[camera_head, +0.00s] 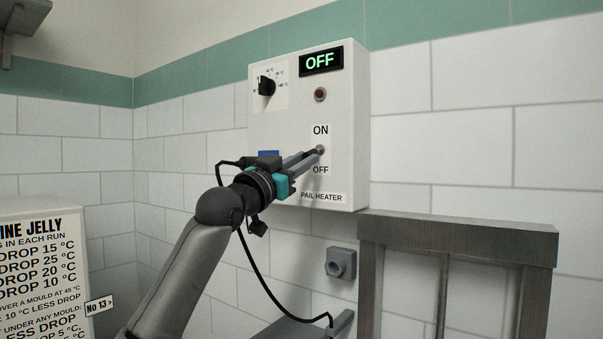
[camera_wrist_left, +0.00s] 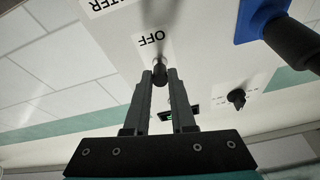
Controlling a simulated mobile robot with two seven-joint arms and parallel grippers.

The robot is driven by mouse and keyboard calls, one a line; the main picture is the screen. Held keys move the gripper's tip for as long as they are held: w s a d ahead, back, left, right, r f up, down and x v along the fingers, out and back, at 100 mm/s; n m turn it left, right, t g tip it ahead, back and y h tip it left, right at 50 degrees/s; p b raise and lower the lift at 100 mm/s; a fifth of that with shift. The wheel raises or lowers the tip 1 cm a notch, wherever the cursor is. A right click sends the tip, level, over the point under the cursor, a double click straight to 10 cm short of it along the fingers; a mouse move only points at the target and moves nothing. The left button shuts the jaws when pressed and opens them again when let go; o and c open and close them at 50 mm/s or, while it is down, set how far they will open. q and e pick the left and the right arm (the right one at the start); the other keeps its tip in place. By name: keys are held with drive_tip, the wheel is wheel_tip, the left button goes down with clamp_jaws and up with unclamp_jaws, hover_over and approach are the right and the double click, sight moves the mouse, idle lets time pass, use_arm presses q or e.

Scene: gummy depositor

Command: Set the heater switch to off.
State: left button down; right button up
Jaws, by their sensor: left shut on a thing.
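The white pail heater box (camera_head: 308,110) hangs on the tiled wall, with a display (camera_head: 321,61) reading OFF in green. Its heater switch (camera_head: 320,149) is a small lever between the ON label (camera_head: 320,130) above and the OFF label (camera_head: 320,170) below. My left gripper (camera_head: 312,156) is shut on the lever's tip, arm coming up from lower left. In the left wrist view the fingertips (camera_wrist_left: 160,82) close around the dark switch knob (camera_wrist_left: 159,66), beside the OFF label (camera_wrist_left: 151,38). The lever's exact tilt is hard to tell. My right gripper is not in view.
A temperature dial (camera_head: 266,86) and a dark red lamp (camera_head: 320,94) sit on the box. A blue part with a black knob (camera_wrist_left: 290,40) is close to my left gripper. A grey metal frame (camera_head: 455,240) stands at lower right, a recipe sign (camera_head: 40,265) at lower left.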

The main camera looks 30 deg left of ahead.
use_arm(q)
drive_tip(key=shift+w+f+t+b, duration=0.2)
drive_tip(key=shift+f+t+b, duration=0.3)
drive_tip(key=shift+t+b, duration=0.3)
drive_tip(key=c, duration=0.8)
unclamp_jaws()
drive_tip(key=shift+o, duration=0.2)
drive_tip(key=b+v, duration=0.4)
drive_tip(key=v, duration=1.1)
drive_tip(key=shift+b, duration=0.35)
drive_tip(key=shift+f, duration=0.1)
